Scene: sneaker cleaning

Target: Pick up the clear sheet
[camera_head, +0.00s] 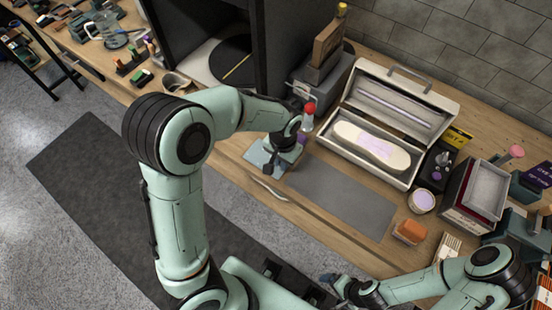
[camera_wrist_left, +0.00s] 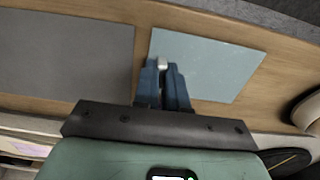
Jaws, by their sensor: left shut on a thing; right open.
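The clear sheet (camera_head: 256,157), pale bluish and flat, lies on the wooden bench left of the grey mat; it also shows in the left wrist view (camera_wrist_left: 215,65). My left gripper (camera_head: 270,167) points down at the sheet's edge nearest the mat. In the left wrist view its blue fingers (camera_wrist_left: 163,66) are shut on the sheet's edge, with a small pale bit between the tips. The sheet looks level with the bench; I cannot tell whether it is lifted. My right gripper (camera_head: 332,284) is low in the head view, open, off the bench's front edge.
The grey mat (camera_head: 340,195) lies right of the sheet. An open white case (camera_head: 403,88) holding a pale insole-shaped piece (camera_head: 372,148) stands behind it. A red-capped bottle (camera_head: 308,117) stands close behind my left gripper. An orange block (camera_head: 409,232) lies to the right.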

